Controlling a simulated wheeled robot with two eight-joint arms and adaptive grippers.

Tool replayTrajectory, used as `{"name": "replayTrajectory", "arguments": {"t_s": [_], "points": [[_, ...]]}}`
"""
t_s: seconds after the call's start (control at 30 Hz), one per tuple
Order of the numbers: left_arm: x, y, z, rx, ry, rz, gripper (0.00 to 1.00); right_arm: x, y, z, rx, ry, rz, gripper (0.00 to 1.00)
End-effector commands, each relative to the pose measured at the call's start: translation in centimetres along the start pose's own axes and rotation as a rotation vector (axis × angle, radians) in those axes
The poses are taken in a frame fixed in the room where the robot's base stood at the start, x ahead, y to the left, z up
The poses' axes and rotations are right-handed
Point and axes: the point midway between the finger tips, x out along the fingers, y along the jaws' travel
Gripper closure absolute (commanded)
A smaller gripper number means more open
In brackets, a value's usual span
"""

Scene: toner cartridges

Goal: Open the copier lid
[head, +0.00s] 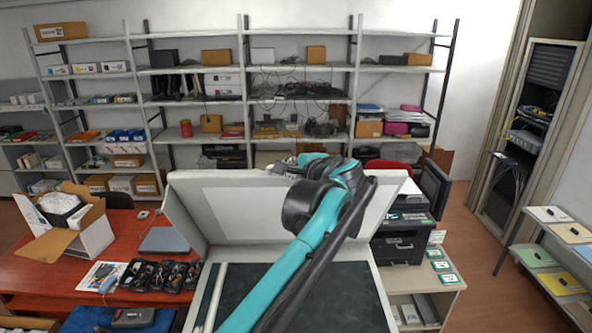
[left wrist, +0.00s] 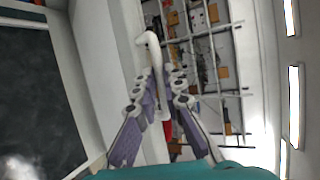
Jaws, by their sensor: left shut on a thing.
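The copier lid (head: 235,205) stands raised and tilted back, its pale inner face towards me in the head view. Below it lies the dark copier glass (head: 350,290), uncovered; it also shows at the left of the left wrist view (left wrist: 35,95). My left arm crosses the glass and lid. My left gripper (head: 286,167) is at the lid's top edge, partly hidden by its own wrist. In the left wrist view, the gripper (left wrist: 160,88) is shut on a white curved handle (left wrist: 154,45), which appears to be the lid's handle. My right gripper is not in view.
A red desk (head: 40,275) with an open box (head: 75,225) and black cartridges (head: 160,275) stands left. A black printer (head: 400,245) stands close right of the copier. Shelves (head: 240,70) line the back wall. Open floor (head: 480,270) lies at the right.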

Motion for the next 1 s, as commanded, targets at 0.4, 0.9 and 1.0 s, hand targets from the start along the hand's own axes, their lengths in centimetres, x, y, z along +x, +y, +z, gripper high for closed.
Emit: {"name": "replayTrajectory", "arguments": {"t_s": [0.4, 0.9, 1.0], "points": [[0.0, -0.1, 0.1, -0.001, 0.001, 0.000, 0.81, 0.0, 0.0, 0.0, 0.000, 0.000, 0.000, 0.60], [-2.4, -0.1, -0.1, 0.002, 0.004, -0.001, 0.81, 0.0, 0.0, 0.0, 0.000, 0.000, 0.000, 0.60], [-4.6, -0.1, -0.1, 0.002, 0.005, -0.002, 0.81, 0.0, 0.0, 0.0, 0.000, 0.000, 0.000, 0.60]]}}
